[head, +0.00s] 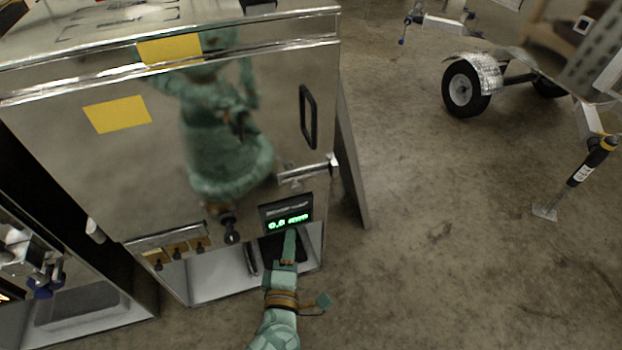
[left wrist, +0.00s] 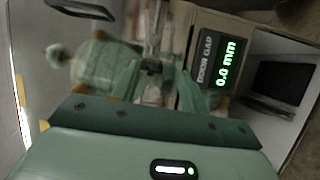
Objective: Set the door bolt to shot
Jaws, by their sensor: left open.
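The door bolt (head: 308,172) is a slim metal bar low on the right side of the mirror-like metal door (head: 160,130), reaching to the door's right edge. In the left wrist view the metal bolt (left wrist: 153,38) runs upright ahead of the fingers, with a small dark part at its near end. I cannot tell how far it is slid. My left gripper (head: 289,243) is in front of the door, below the bolt, by the display. In the left wrist view its green fingers (left wrist: 155,88) are apart, with nothing clearly held between them. My right gripper is not in view.
A display (head: 287,217) under the bolt reads 0.0 mm; the left wrist view shows it labelled DOOR GAP (left wrist: 218,66). A black door handle (head: 308,117) is above the bolt. A trailer wheel (head: 462,89) stands far right.

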